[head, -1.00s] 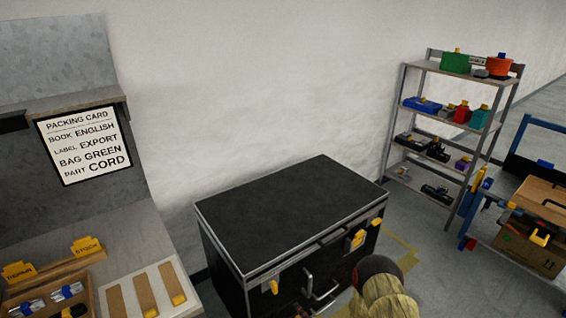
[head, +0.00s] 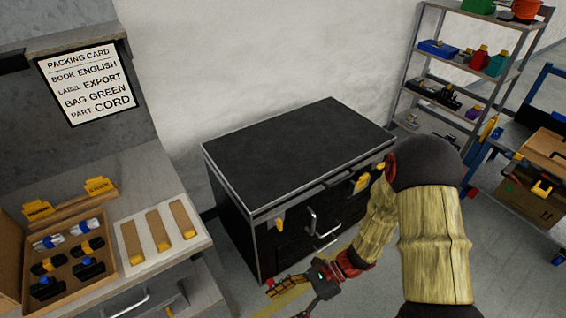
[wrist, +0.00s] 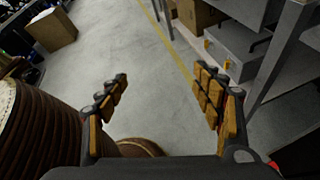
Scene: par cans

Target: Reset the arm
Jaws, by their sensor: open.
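My gripper (head: 300,291) is low in front of the black cabinet (head: 298,150) in the head view, at the end of my bent arm. In the wrist view my gripper (wrist: 160,95) shows its two padded fingers spread wide, with nothing between them but grey floor beyond. The fingers touch nothing that I can see. My arm hides part of the cabinet's right side and the floor behind it.
A packing card (head: 88,83) hangs above the left bench, which holds a parts tray (head: 110,262) and a white board (head: 150,215) with three tan strips. A shelf rack (head: 440,62) and a blue-framed cart (head: 548,105) stand at right. Floor shows around the cabinet.

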